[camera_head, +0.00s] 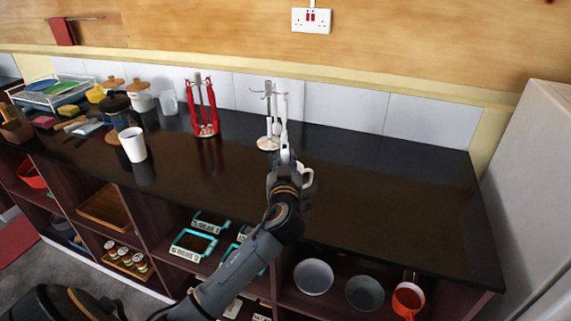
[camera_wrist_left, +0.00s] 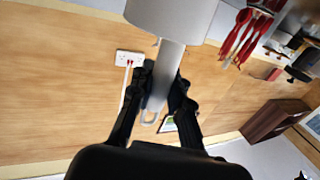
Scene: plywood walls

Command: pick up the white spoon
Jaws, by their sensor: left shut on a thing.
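The white spoon (camera_wrist_left: 158,92) shows in the left wrist view as a pale handle with a looped end between the fingers. A wide pale grey part is at the top of that view; I cannot tell whether it is the spoon's head. My left gripper (camera_wrist_left: 161,95) is shut on the handle. In the head view my left gripper (camera_head: 284,160) is over the black counter, just in front of the white utensil stand (camera_head: 268,112). My right gripper is not in view.
A red utensil stand (camera_head: 205,110) is to the left, with a white cup (camera_head: 132,144) nearer the front. The black counter (camera_head: 400,190) is clear on the right. Bowls (camera_head: 313,277) sit on the shelf below.

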